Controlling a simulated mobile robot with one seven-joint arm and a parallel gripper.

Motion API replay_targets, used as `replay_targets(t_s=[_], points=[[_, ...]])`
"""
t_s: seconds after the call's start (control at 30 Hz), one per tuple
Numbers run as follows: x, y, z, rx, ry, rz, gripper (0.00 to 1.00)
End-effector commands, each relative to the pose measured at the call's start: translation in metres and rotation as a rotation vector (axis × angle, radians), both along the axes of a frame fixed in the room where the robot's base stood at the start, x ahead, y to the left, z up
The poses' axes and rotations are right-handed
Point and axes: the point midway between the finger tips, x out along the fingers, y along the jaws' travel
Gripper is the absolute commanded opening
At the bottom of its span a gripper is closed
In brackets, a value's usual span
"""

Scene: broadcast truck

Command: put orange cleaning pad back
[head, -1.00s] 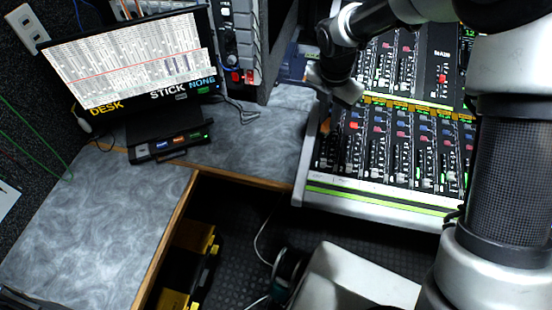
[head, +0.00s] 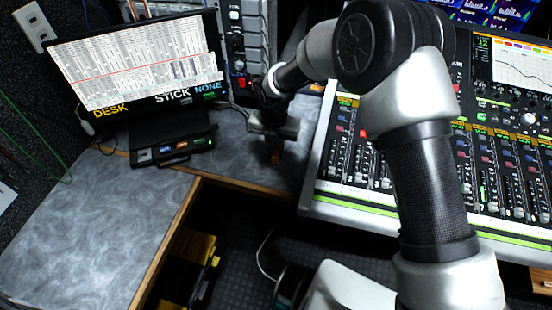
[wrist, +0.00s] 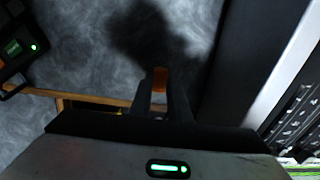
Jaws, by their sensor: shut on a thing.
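My gripper (head: 274,150) is over the grey marbled desk, between the monitor's base and the mixing console. It is shut on the orange cleaning pad (wrist: 160,78), which shows as a small orange piece between the fingertips in the wrist view. In the head view the pad (head: 275,158) is a small dark orange patch below the fingers. The fingers hide most of it. The pad appears held above the desk, with a dark shadow beyond it in the wrist view; I cannot tell the exact height.
The grey desk (head: 90,230) has wide free room at left. A monitor (head: 130,65) and a black button box (head: 172,148) stand at the back left. The mixing console (head: 345,195) borders the desk on the right. Yellow-and-black cases (head: 200,250) lie below the desk edge.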

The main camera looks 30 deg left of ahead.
Motion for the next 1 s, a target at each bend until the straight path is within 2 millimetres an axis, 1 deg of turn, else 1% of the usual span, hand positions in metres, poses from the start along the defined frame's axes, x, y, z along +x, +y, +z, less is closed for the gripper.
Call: replay_targets(t_s=[0.1, 0.2, 0.47, 0.6, 0.63, 0.7, 0.73, 1.0], points=[[-0.001, -0.001, -0.019, -0.004, 0.003, 0.001, 0.00], [-0.001, -0.001, -0.032, -0.004, 0.002, 0.002, 0.00], [0.000, -0.001, -0.033, -0.001, 0.001, 0.000, 0.00], [0.000, -0.001, -0.038, -0.001, 0.001, -0.001, 0.00], [0.000, -0.001, -0.036, -0.001, 0.001, -0.001, 0.21], [0.000, -0.001, -0.036, -0.001, 0.001, -0.001, 0.33], [0.000, -0.001, -0.036, -0.001, 0.001, -0.001, 0.35], [0.000, -0.001, -0.035, -0.001, 0.001, 0.000, 0.35]])
